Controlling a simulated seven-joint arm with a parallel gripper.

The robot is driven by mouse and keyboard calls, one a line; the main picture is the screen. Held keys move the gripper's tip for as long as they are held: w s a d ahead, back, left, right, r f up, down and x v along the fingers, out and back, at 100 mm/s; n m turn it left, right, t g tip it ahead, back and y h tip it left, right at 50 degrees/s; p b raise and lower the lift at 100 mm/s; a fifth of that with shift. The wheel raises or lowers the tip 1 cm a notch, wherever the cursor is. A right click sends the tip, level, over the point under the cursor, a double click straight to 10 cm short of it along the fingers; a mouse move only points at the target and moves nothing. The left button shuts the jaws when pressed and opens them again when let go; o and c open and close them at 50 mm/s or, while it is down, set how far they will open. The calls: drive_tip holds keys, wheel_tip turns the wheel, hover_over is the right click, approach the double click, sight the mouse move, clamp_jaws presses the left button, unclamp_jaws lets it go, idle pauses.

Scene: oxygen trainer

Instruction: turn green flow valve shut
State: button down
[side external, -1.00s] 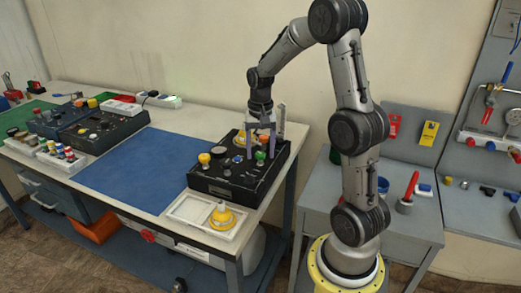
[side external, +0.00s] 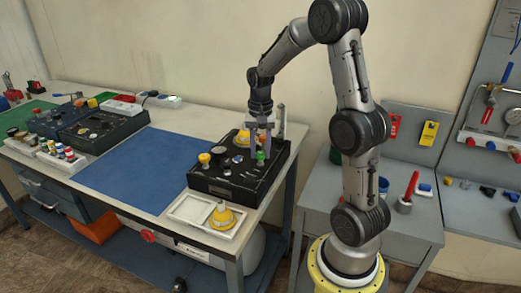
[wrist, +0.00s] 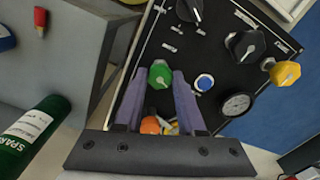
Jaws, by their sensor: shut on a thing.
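The green flow valve (side external: 261,155) is a small green knob on the black trainer box (side external: 215,181), near its right side. In the wrist view the green valve (wrist: 160,73) sits between the tips of my two purple-grey fingers. My gripper (wrist: 160,76) is shut on it, with one finger on each side. In the side view my gripper (side external: 262,149) points down over the box, and its fingers partly hide the valve. A pale pointer mark shows on the valve's top.
A yellow knob (wrist: 285,73), black knobs, a blue button (wrist: 204,82) and a round gauge (wrist: 236,104) share the panel. An orange knob (wrist: 150,125) lies close behind my fingers. A blue mat (side external: 128,172) leaves clear room to the left.

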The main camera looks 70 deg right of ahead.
sight(260, 153)
drive_tip(key=m, duration=0.6)
drive_tip(key=shift+r+m, duration=0.1)
drive_tip(key=shift+m, duration=0.3)
drive_tip(key=m, duration=0.6)
drive_tip(key=shift+m, duration=0.3)
drive_tip(key=c, duration=0.5)
unclamp_jaws()
wheel_tip(260, 153, up, 14)
idle(0.5)
